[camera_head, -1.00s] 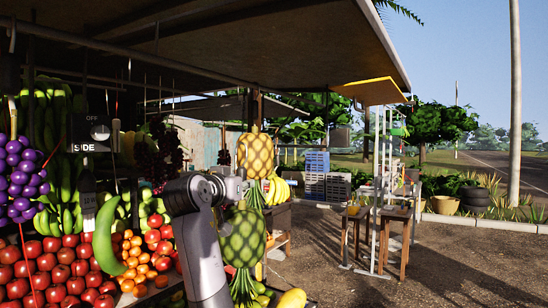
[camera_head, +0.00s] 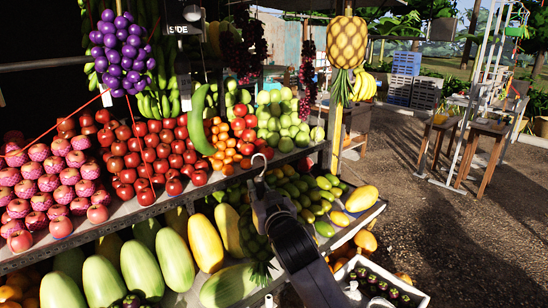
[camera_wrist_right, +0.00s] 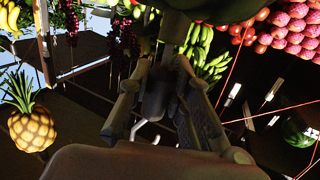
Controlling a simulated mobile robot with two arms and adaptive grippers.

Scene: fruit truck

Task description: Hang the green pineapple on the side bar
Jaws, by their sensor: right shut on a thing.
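My right gripper (camera_head: 268,200) is shut at the lower middle of the head view, above the lower fruit shelf. A pale metal hook (camera_head: 259,167) stands up just above its fingers. The green pineapple (camera_head: 252,240) hangs crown down behind my gripper, which hides much of it; its green crown (camera_head: 261,273) shows below. In the right wrist view my gripper (camera_wrist_right: 160,75) closes around a dark piece, and the green pineapple cannot be made out. A yellow pineapple (camera_head: 346,42) hangs crown down at the stall's corner post. The side bar cannot be told with certainty. My left gripper is not in view.
A "SIDE" sign (camera_head: 178,29) hangs near purple grapes (camera_head: 122,52) and bananas. The upper shelf holds apples (camera_head: 150,150), oranges and green fruit; melons (camera_head: 140,268) lie below. A red line crosses at left. Wooden stools (camera_head: 482,150) stand on open ground at right.

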